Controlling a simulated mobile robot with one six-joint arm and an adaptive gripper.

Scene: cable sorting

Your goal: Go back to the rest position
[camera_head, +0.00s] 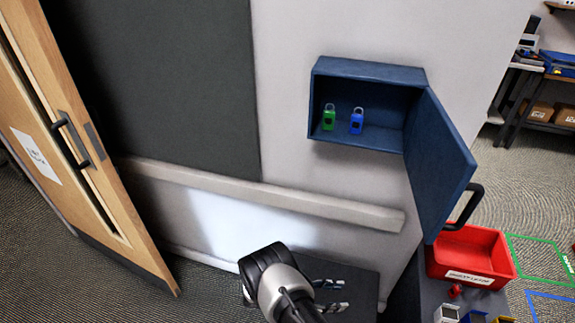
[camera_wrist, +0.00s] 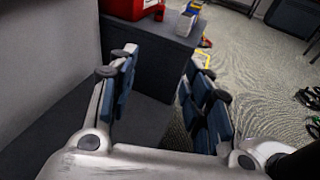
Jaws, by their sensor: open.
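My gripper (camera_head: 329,296) is at the bottom centre of the head view, low in front of the wall and well below the blue cabinet. In the wrist view my gripper (camera_wrist: 160,98) shows its two fingers spread wide with nothing between them. A green padlock-like item (camera_head: 328,117) and a blue padlock-like item (camera_head: 357,121) stand side by side inside the open blue wall cabinet (camera_head: 370,70).
The cabinet door (camera_head: 438,160) hangs open to the right. A red bin (camera_head: 470,254) stands on a dark bench (camera_wrist: 165,38), with small items beside it. A wooden door (camera_head: 75,130) is at left. A rail (camera_head: 270,198) runs along the wall.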

